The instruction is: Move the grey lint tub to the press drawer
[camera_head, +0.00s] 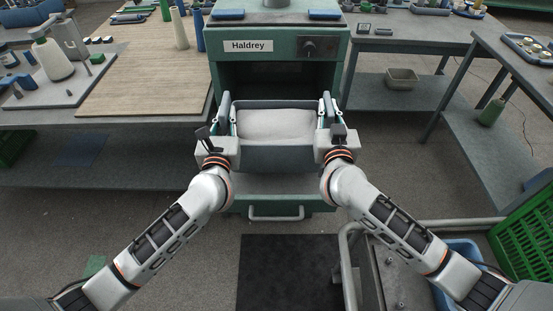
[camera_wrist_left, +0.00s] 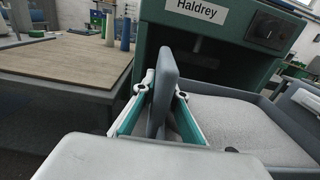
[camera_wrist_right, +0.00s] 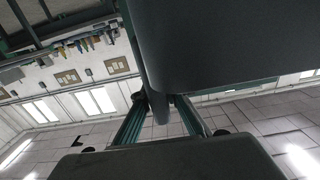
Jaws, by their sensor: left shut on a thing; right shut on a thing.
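The grey lint tub (camera_head: 278,158) is filled with pale lint (camera_head: 276,124) and hangs between my two grippers, in front of the green Haldrey press (camera_head: 280,52). My left gripper (camera_head: 229,112) is shut on the tub's left side handle (camera_wrist_left: 163,92). My right gripper (camera_head: 326,112) is shut on its right side; in the right wrist view the tub wall (camera_wrist_right: 210,45) fills the upper right. The tub looks level. The press drawer (camera_head: 276,213), with a bar handle, shows low on the press below the tub. The tub hides part of it.
A wooden-topped table (camera_head: 135,75) stands left of the press. Workbenches (camera_head: 410,35) stand on the right, with a small bin (camera_head: 402,79) on a lower shelf. A green crate (camera_head: 525,235) and a metal cart rail are at lower right. A dark mat (camera_head: 288,270) lies on the floor in front.

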